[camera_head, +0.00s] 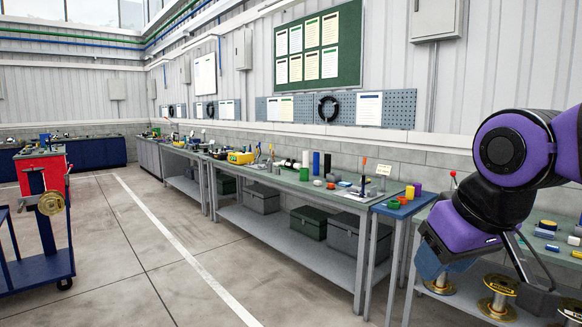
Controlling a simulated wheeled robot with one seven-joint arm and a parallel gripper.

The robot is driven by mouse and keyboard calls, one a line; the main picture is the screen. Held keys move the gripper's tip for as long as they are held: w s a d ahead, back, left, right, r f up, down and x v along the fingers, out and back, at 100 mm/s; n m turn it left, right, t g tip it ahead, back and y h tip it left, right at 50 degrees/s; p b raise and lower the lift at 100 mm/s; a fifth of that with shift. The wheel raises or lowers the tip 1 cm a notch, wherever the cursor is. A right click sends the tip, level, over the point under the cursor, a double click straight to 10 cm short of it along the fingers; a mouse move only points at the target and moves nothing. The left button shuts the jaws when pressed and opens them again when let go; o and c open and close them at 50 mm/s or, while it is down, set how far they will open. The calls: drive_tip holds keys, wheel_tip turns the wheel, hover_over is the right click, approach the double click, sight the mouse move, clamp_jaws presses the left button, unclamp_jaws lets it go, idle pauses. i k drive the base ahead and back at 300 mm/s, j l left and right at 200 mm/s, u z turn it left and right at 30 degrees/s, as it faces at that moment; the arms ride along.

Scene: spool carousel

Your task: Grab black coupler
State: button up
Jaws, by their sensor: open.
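My gripper (486,278) is at the right side, below my purple and black arm. Its two fingers are spread wide, with nothing seen between them. It hangs in front of the right-hand bench (535,262), and its distance from the bench is hard to judge. I cannot pick out a black coupler with certainty. Small dark parts on the benches are too small to tell apart, and my arm hides part of the right-hand bench top.
A blue-topped stand (400,209) with small coloured cylinders is left of my gripper. Gold spools (498,299) stand under the right-hand bench. A long cluttered bench (280,182) runs along the wall. A blue cart (38,275) is at left. The middle floor is clear.

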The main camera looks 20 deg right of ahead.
sight(292, 165)
drive_tip(key=i+j+u, duration=0.1)
drive_tip(key=i+u, duration=0.4)
drive_tip(key=i, duration=0.3)
drive_tip(key=i+u, duration=0.4)
drive_tip(key=i, duration=1.35)
drive_tip(key=i+j+z, duration=0.2)
drive_tip(key=i, duration=1.55)
drive_tip(key=i+l+z, duration=0.2)
drive_tip(key=i+z, duration=0.2)
drive_tip(key=i, duration=0.2)
drive_tip(key=i+z, duration=0.35)
drive_tip(key=i, duration=0.3)
drive_tip(key=i+j+z, duration=0.15)
drive_tip(key=i+z, duration=0.25)
drive_tip(key=i, duration=0.25)
drive_tip(key=i+z, duration=0.25)
drive_tip(key=i, duration=0.25)
drive_tip(key=i+z, duration=0.3)
drive_tip(key=i, duration=0.25)
drive_tip(key=i+j+z, duration=0.25)
drive_tip(key=i, duration=0.25)
drive_tip(key=i+j+z, duration=0.25)
drive_tip(key=i, duration=0.2)
drive_tip(key=i+j+z, duration=0.1)
drive_tip(key=i, duration=0.25)
drive_tip(key=i+j+z, duration=0.15)
drive_tip(key=i, duration=0.2)
